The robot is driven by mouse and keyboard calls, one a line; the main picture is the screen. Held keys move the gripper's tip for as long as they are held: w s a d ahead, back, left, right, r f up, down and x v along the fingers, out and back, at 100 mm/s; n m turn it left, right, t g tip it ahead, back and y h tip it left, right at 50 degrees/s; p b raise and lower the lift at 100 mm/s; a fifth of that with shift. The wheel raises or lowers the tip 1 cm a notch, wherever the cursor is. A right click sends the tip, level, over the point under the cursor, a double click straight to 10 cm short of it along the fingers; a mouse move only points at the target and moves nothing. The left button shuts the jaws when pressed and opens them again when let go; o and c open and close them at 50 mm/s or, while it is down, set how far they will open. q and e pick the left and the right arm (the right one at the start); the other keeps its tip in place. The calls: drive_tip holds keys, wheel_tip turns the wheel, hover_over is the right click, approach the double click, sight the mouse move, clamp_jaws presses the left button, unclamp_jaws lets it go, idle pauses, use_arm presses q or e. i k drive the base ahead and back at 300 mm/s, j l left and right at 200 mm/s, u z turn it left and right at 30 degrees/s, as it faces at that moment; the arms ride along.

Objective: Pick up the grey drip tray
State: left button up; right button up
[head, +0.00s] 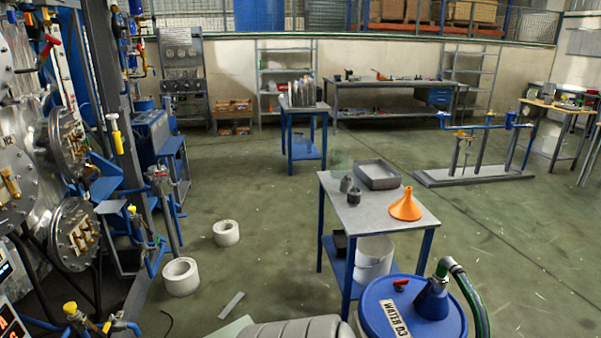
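The grey drip tray (376,175) lies on top of the small blue-legged table (338,213), near its back edge. It is a shallow rectangular tray, and its inside looks empty. Dark grey small items (350,188) stand left of it, and an orange funnel (406,206) sits to its front right, apart from it. Neither of my grippers shows in the head view.
A blue drum (385,310) with a hose stands in front of the table. A white bucket (373,260) is on its lower shelf. Floor left of the table is mostly clear.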

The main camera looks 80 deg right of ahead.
sight(376, 174)
drive_tip(key=z, duration=3.3)
drive_tip(key=u, duration=0.55)
drive_tip(key=i+j+u, duration=0.3)
drive_tip(key=u, duration=0.15)
drive_tip(key=i+j+u, duration=0.2)
drive_tip(key=i+u, duration=0.25)
drive_tip(key=i+l+z, duration=0.15)
drive_tip(key=i+z, duration=0.25)
drive_tip(key=i, duration=0.5)
drive_tip(key=i+j+z, duration=0.15)
drive_tip(key=i+z, duration=0.25)
drive_tip(key=i, duration=0.45)
drive_tip(key=i+z, duration=0.1)
drive_tip(key=i, duration=0.85)
drive_tip(key=i+j+z, duration=0.15)
drive_tip(key=i, duration=0.75)
drive_tip(key=i+z, duration=0.25)
drive_tip(key=i, duration=0.4)
drive_tip(key=i+z, duration=0.25)
drive_tip(key=i, duration=0.4)
drive_tip(key=i+j+z, duration=0.25)
drive_tip(key=i, duration=0.4)
drive_tip(key=i+l+z, duration=0.2)
drive_tip(key=i+z, duration=1)
drive_tip(key=i, duration=0.15)
drive_tip(key=i+j+z, duration=0.4)
drive_tip(key=i+l, duration=0.05)
drive_tip(key=l, duration=0.05)
